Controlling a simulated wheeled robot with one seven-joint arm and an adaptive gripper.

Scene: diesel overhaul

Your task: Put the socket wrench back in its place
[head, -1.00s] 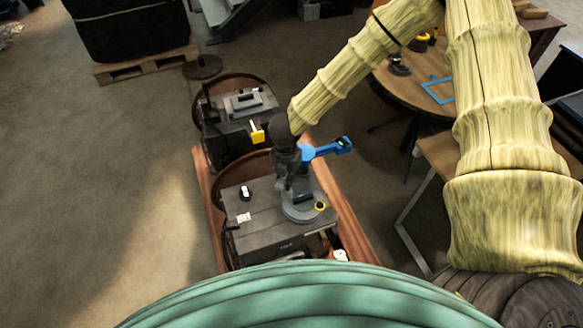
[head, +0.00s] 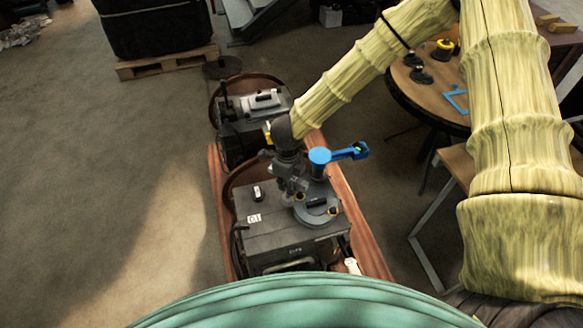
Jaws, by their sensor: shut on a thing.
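My gripper (head: 293,186) is over the nearer dark engine block (head: 275,238), at the left of a grey round disc (head: 318,217). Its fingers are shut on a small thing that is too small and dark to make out. A blue piece (head: 319,157) with a round head and a handle pointing right shows just right of my gripper, above the disc. I cannot tell whether it is the socket wrench or whether it touches my gripper. No other thing is clearly recognisable as the socket wrench.
The engine has a reddish base (head: 352,225) and a second block (head: 253,105) behind. A round wooden table (head: 425,95) at the upper right bears a blue outline frame (head: 456,98) and several black and yellow items. Floor at the left is clear.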

